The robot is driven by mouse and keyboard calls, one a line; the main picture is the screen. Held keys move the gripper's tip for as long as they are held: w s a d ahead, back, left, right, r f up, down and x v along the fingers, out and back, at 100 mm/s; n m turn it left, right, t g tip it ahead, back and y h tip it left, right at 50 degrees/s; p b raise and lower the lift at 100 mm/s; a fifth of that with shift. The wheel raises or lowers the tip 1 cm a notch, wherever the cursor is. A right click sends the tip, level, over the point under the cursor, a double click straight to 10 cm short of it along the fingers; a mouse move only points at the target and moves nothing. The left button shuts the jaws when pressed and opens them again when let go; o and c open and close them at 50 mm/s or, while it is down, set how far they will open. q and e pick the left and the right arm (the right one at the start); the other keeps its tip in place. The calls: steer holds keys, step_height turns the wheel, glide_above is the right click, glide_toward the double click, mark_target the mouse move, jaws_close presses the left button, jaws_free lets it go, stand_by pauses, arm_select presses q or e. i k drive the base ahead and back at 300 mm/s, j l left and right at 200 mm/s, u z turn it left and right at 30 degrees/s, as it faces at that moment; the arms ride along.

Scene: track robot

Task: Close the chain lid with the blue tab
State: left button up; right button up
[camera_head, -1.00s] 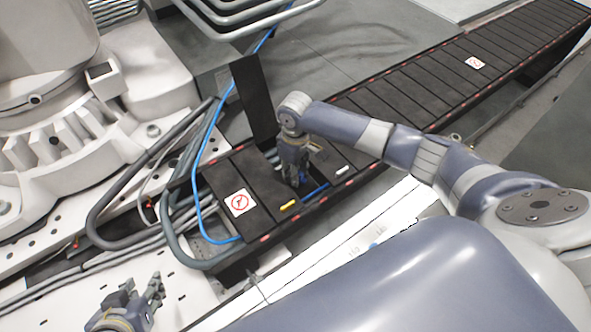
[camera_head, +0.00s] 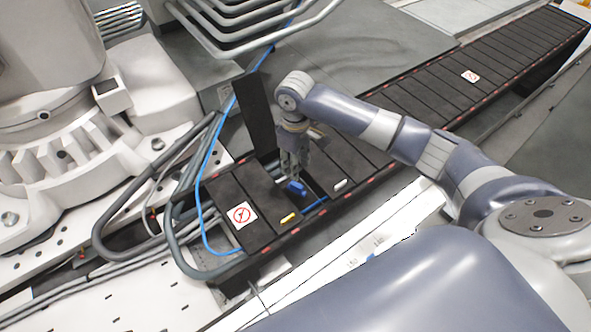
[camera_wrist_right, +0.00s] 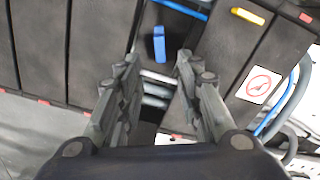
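The chain (camera_head: 385,98) is a long row of black lids. One black panel (camera_head: 255,112) stands up at its far side, beside a gap between flat lids. The blue tab (camera_head: 297,188) is at this gap, just below my right gripper (camera_head: 290,172). In the right wrist view the blue tab (camera_wrist_right: 159,45) shows beyond and between the fingertips of my right gripper (camera_wrist_right: 157,62). The fingers are apart, with nothing between them. I cannot tell whether a fingertip touches the tab, or how the tab joins the upright panel. My left gripper is out of view.
A yellow tab (camera_head: 290,217) and a white tab (camera_head: 340,184) lie on neighbouring flat lids. A blue hose (camera_head: 203,190) and grey pipes (camera_head: 180,235) run beside the chain. A large white machine (camera_head: 60,150) stands at the left.

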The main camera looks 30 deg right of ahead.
mark_target(250, 94)
steer(key=k, duration=1)
